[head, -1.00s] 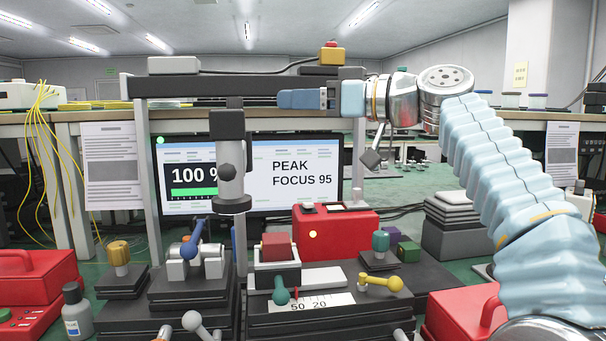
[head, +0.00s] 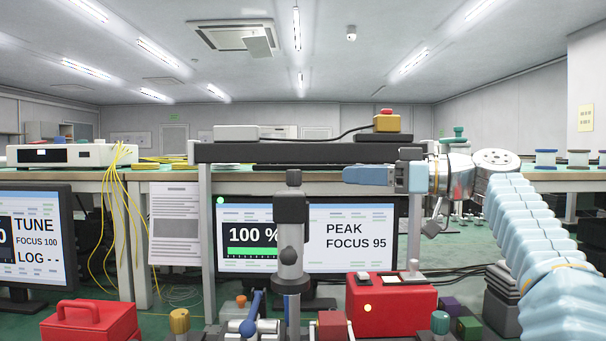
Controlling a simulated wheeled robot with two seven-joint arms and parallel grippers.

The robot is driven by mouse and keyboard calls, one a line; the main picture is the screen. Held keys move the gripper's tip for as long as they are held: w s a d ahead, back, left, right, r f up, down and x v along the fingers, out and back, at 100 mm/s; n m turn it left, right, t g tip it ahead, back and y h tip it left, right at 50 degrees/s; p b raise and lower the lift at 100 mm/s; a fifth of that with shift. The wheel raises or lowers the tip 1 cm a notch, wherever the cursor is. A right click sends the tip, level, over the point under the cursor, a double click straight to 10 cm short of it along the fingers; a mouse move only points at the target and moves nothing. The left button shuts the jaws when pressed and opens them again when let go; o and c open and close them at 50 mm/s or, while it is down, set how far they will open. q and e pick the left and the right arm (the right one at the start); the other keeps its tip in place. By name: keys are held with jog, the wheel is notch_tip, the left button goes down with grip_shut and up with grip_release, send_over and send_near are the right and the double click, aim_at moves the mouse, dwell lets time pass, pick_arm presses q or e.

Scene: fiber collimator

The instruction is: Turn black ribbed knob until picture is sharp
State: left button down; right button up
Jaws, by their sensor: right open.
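The centre monitor (head: 270,215) reads 100 % over a green bar, and PEAK, FOCUS 95. A grey upright cylinder (head: 289,274) with a black block on top stands in front of it. My right gripper (head: 350,175) points left, just below the dark crossbar and right of the cylinder, apart from the knob. It is open and nothing shows held. Its fingers are seen side-on, so the gap is hard to see. My left gripper is not in view.
A dark crossbar (head: 300,152) on grey posts spans above the monitor. A left monitor (head: 35,245) reads TUNE, FOCUS 100, LOG --. A red box (head: 390,312) and a red case (head: 90,323) stand low in front. Yellow fibres (head: 117,190) hang at left.

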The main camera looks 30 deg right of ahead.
aim_at(301, 174)
jog(key=p+x, duration=0.2)
jog(key=x, duration=1.1)
jog(key=shift+f, duration=0.1)
jog(key=shift+s+d, duration=0.1)
jog(key=c, duration=0.9)
